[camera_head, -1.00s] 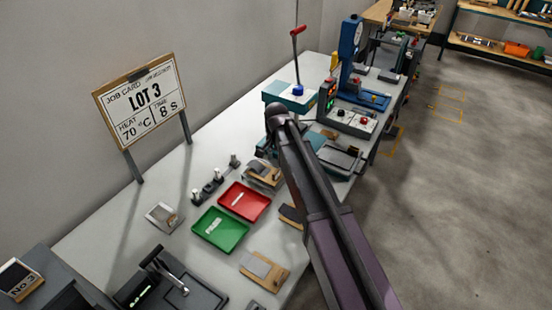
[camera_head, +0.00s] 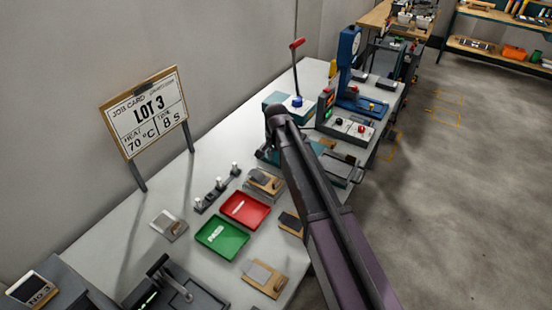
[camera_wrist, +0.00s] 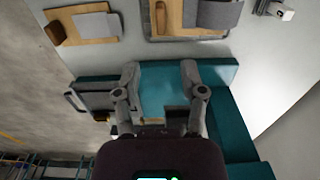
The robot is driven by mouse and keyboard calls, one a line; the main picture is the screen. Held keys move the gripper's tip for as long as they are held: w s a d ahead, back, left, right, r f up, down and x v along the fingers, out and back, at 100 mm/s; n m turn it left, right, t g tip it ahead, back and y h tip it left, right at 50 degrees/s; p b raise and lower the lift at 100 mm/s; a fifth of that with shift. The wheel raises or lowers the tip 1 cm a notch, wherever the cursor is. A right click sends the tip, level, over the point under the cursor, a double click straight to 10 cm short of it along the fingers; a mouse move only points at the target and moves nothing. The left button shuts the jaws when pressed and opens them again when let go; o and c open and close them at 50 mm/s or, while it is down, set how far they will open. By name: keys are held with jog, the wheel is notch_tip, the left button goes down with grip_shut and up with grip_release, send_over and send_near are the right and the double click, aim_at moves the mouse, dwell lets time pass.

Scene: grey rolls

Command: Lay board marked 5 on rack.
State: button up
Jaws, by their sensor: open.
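Several wooden boards with grey pieces lie on the bench: one near the front edge (camera_head: 278,283), one half behind my arm (camera_head: 291,223), and one beyond the red tray (camera_head: 270,187). I cannot read a 5 on any of them. In the wrist view a wooden board with a grey sheet (camera_wrist: 92,22) lies at the upper left. My gripper (camera_wrist: 160,72) is open and empty, its two fingers spread over a teal machine (camera_wrist: 165,88). In the head view my arm hides the fingers. I cannot tell which thing is the rack.
A green tray (camera_head: 238,251) and a red tray (camera_head: 262,217) sit mid-bench beside a dark fixture with upright pegs (camera_head: 215,188). A job card sign (camera_head: 146,112) stands at the wall. A blue press (camera_head: 348,60) and control box (camera_head: 345,128) stand farther back. The floor right of the bench is open.

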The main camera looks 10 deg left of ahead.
jog(key=shift+d, duration=0.15)
dwell(0.5)
jog(key=s+d+n, duration=0.1)
jog(key=s+d, duration=0.4)
jog(key=d, duration=0.6)
jog(key=s+d+n, duration=0.1)
jog(key=s+d, duration=0.5)
jog(key=d, duration=0.5)
jog(key=s+d+n, duration=0.1)
jog(key=s+d, duration=0.4)
jog(key=d, duration=0.6)
jog(key=shift+s+d+n, duration=0.2)
jog(key=shift+d+n, duration=0.15)
jog(key=shift+n, duration=0.05)
